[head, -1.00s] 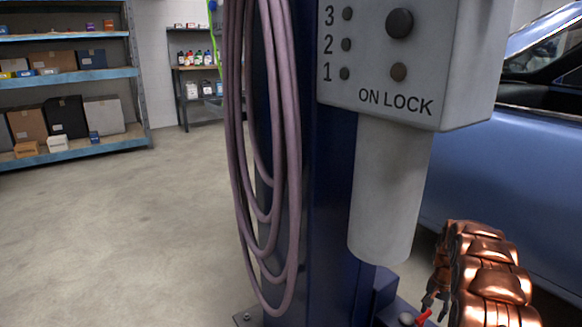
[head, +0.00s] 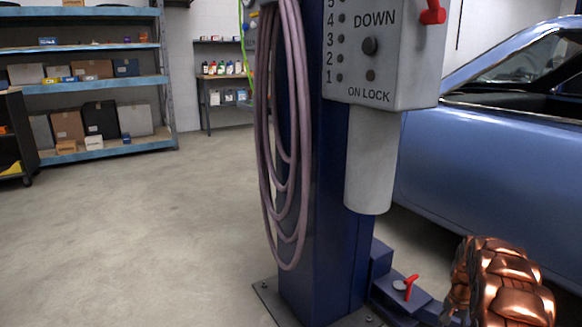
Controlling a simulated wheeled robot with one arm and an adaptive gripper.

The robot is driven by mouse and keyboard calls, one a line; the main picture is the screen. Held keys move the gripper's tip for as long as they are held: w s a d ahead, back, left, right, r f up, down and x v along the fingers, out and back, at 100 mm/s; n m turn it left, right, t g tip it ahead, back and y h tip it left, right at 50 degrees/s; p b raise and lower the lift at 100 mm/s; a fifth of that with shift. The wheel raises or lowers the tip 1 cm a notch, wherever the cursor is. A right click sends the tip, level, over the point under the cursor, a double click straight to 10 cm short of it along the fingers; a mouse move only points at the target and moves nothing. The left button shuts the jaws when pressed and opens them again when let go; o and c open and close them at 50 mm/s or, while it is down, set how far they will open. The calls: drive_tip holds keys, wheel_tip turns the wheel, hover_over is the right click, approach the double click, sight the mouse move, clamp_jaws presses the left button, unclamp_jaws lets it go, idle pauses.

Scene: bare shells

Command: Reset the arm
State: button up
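My copper-coloured segmented arm (head: 505,285) shows at the lower right in the head view, in front of the blue car. Only a small dark part of my gripper (head: 455,308) shows at its left edge, low in the picture. Its fingers are too hidden to tell open from shut, and I see nothing held in it. It is near the blue lift foot with a red lever (head: 410,287), seemingly apart from it.
A dark blue lift post (head: 335,240) stands mid-view with hanging purple hose (head: 265,160) and a grey control box (head: 385,60) with a red handle (head: 432,12). A blue car (head: 490,170) is at right. Shelves (head: 90,83) stand at back left. Floor at left is clear.

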drive_tip(key=s+a+r+n+p, duration=0.1)
drive_tip(key=s+a+r+p, duration=0.45)
drive_tip(key=r, duration=0.75)
drive_tip(key=s+a+r+n+p, duration=0.2)
drive_tip(key=s+a+r+p, duration=0.35)
drive_tip(key=r, duration=0.75)
drive_tip(key=s+a+r+n+p, duration=0.1)
drive_tip(key=s+a+r+p, duration=0.2)
drive_tip(key=a+r+p, duration=0.7)
drive_tip(key=s+a+r+n+g+p, duration=0.1)
drive_tip(key=s+a+r+p, duration=0.3)
drive_tip(key=s+r+p, duration=0.4)
drive_tip(key=s+a+r+n+p, duration=0.4)
drive_tip(key=s+r+p, duration=0.5)
drive_tip(key=s+r, duration=1)
drive_tip(key=s+a, duration=0.1)
drive_tip(key=s, duration=0.2)
drive_tip(key=shift+a+r+n+g, duration=0.15)
drive_tip(key=shift+n+g, duration=0.15)
drive_tip(key=shift+g, duration=0.1)
